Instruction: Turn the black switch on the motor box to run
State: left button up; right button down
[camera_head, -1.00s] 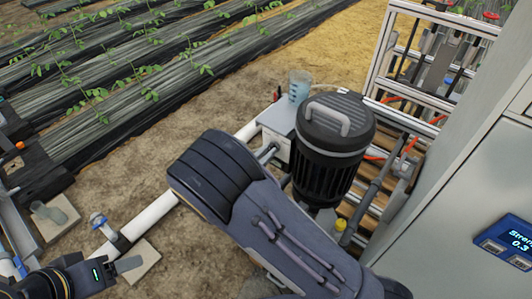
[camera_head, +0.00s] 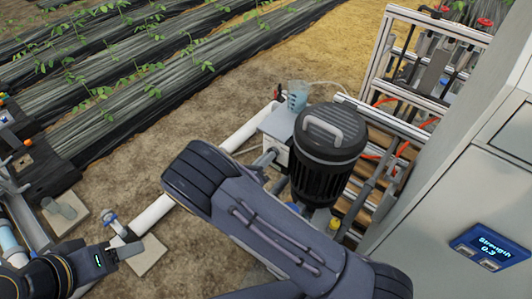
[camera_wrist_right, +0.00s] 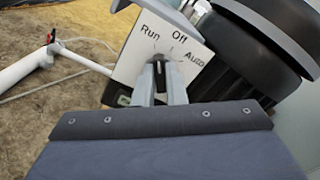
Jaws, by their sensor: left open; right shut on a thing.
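The motor box (camera_head: 278,123) is a light grey box beside the black ribbed motor (camera_head: 325,150) in the head view. In the right wrist view its white face (camera_wrist_right: 130,68) carries the marks Run, Off and Auto. My right gripper (camera_wrist_right: 160,84) is shut on the black switch below these marks. The fingers hide most of the switch, so I cannot tell which mark it points to. In the head view my right arm covers part of the area in front of the box. My left gripper (camera_head: 122,250) is open and empty at lower left, apart from the box.
A grey cabinet (camera_head: 428,215) stands close on the right, with a metal frame (camera_head: 445,25) behind. Bare soil lies left of the motor.

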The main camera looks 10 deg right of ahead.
jog(key=shift+n+p, duration=0.5)
jog(key=shift+n, duration=0.3)
jog(key=c, duration=1.5)
grip_release()
jog(key=v, duration=0.7)
jog(key=shift+s+a, duration=0.25)
jog(key=shift+a, duration=0.1)
